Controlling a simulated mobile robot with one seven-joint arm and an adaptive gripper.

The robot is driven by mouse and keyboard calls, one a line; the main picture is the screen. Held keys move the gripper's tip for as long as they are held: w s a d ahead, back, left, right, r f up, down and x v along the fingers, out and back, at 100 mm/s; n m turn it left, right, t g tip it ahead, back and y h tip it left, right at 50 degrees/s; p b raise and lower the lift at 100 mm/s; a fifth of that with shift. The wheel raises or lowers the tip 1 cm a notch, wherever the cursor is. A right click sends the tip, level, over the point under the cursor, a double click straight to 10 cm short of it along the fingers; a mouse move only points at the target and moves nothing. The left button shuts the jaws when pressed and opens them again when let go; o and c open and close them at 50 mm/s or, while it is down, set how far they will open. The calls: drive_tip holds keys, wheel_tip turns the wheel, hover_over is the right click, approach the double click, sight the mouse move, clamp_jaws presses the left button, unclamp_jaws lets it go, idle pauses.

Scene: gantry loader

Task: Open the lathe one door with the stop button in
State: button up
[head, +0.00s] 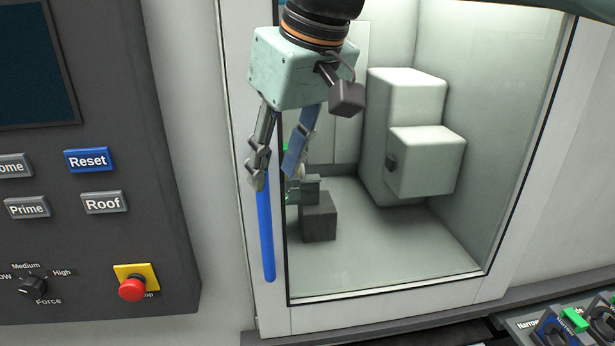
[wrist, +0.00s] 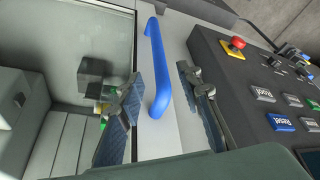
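The lathe door (head: 380,305) is a pale frame around a large glass pane, and it looks closed. Its blue bar handle (head: 267,235) runs upright along the left side of the frame. My gripper (head: 275,178) is open at the handle's upper part and hides that part in the head view. In the wrist view the handle (wrist: 158,70) lies between the two spread fingers (wrist: 160,92), with a gap on each side. The red stop button (head: 132,289) sits on a yellow plate and also shows in the wrist view (wrist: 236,46). I cannot tell whether it is pressed in.
The dark control panel (head: 95,235), left of the door, carries a blue Reset button (head: 88,160), grey buttons and a Force knob (head: 32,287). Pale blocks (head: 405,130) stand inside behind the glass. Another panel with a green switch (head: 574,319) is at the lower right.

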sight(267, 200)
drive_tip(key=x, duration=1)
drive_tip(key=shift+w+a+f, duration=0.1)
drive_tip(key=shift+w+f, duration=0.05)
drive_tip(key=shift+f, duration=0.05)
clamp_jaws()
